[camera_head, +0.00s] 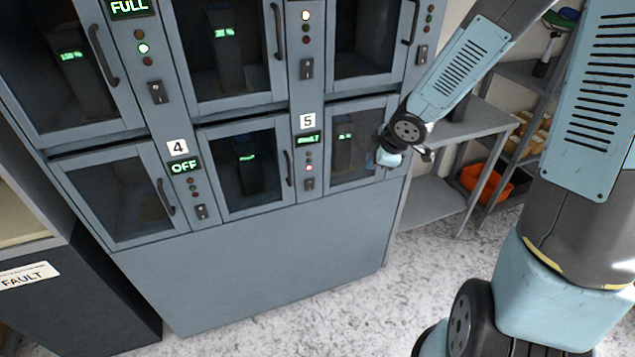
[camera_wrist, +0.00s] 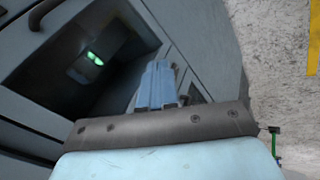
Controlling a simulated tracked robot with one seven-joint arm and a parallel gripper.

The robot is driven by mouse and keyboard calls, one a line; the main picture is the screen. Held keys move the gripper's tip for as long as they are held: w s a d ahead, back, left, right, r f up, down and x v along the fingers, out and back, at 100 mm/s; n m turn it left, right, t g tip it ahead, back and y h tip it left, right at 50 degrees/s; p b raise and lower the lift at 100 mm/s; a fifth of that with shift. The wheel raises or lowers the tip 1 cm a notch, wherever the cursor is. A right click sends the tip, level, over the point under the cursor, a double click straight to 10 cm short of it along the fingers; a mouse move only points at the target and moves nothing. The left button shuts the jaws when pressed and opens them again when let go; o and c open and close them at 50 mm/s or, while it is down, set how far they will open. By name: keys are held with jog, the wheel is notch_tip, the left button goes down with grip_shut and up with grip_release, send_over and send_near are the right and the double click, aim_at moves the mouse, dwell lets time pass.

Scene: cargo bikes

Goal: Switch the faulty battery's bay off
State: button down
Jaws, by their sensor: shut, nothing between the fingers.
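A grey battery cabinet (camera_head: 270,265) holds two rows of glass-doored bays. Panel 4 (camera_head: 178,148) reads OFF, with a black switch (camera_head: 202,211) below. In the wrist view, my gripper (camera_wrist: 160,70) is shut and empty, close to the cabinet front; contact cannot be told. A battery (camera_wrist: 93,60) with a green light shows behind glass there.
Upper panels have switches at left (camera_head: 156,92), middle (camera_head: 306,68) and right (camera_head: 421,53). A dark box with a FAULT label (camera_head: 25,276) stands at left. A grey table (camera_head: 470,125) and shelves with an orange bin (camera_head: 487,185) stand right. Floor in front is clear.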

jog(key=s+a+f+n+g+y, duration=0.1)
jog(key=s+a+f+n+y, duration=0.1)
jog(key=a, duration=0.5)
notch_tip(320, 180, down, 3)
jog(key=shift+a+r+n+g+y, duration=0.1)
jog(key=shift+a+n+g+y, duration=0.25)
jog(key=shift+n+y, duration=0.6)
jog(key=shift+w+d, duration=0.1)
